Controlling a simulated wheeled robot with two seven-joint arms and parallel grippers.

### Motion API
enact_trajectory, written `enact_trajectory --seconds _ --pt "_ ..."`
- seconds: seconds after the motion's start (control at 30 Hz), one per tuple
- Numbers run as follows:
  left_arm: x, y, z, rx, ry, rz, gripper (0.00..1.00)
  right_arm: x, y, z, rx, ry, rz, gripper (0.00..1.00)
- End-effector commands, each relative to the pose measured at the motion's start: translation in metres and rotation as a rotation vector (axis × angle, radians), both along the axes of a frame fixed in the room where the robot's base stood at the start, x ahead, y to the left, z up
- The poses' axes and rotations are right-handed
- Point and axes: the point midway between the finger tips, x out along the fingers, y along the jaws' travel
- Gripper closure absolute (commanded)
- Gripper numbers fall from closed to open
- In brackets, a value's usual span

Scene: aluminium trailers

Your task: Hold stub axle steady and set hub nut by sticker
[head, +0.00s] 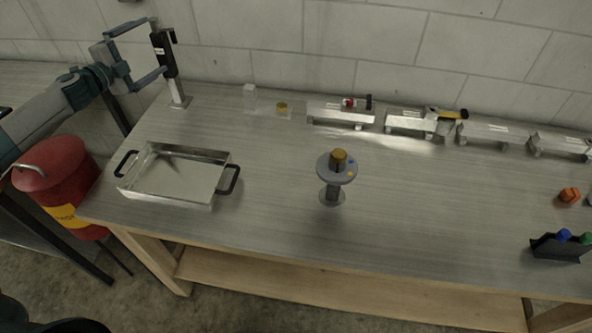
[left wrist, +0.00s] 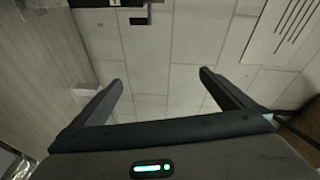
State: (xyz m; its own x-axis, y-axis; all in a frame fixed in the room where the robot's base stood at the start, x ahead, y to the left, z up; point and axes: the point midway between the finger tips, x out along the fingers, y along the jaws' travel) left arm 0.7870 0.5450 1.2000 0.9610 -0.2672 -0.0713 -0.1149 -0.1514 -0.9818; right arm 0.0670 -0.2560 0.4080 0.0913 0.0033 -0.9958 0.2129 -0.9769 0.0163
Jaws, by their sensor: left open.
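The stub axle (head: 332,190) stands upright on a round foot in the middle of the bench, with a grey disc flange (head: 325,166) on top. A brass-coloured nut-like piece (head: 339,155) sits at the flange's centre. A blue sticker (head: 351,161) and an orange-yellow sticker (head: 350,174) show on the flange. My left gripper (head: 157,47) is open at the back left, far from the axle, beside a black labelled device on a post (head: 165,52). In the left wrist view my open fingers (left wrist: 160,78) have only wall between them. My right gripper is not seen.
A metal tray (head: 147,189) with black handles stands at the left front. A small brass piece (head: 282,106) and a clear block (head: 250,91) lie behind. Several metal brackets line the back. A red bin (head: 62,170) stands left of the bench. Bench around the axle is clear.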

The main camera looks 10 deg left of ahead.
Motion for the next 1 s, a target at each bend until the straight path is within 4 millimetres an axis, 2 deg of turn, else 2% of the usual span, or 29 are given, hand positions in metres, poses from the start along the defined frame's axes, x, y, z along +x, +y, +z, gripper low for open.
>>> enact_trajectory --seconds 0.03,0.2,0.33,0.5,0.7,1.0 --pt "0.008 -0.022 0.013 0.011 -0.047 -0.041 0.0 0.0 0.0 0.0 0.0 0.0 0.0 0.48" --pt "0.022 -0.085 0.066 0.083 -0.24 -0.165 0.0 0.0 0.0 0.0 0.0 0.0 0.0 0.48" --pt "0.024 -0.127 0.11 0.148 -0.411 -0.234 0.0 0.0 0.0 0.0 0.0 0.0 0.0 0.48" --pt "0.017 -0.164 0.158 0.234 -0.63 -0.272 0.0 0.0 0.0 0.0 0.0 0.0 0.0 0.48" --pt "0.004 -0.183 0.192 0.319 -0.821 -0.261 0.0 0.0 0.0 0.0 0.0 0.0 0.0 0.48" --pt "-0.011 -0.193 0.215 0.406 -0.993 -0.21 0.0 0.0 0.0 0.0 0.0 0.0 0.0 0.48"
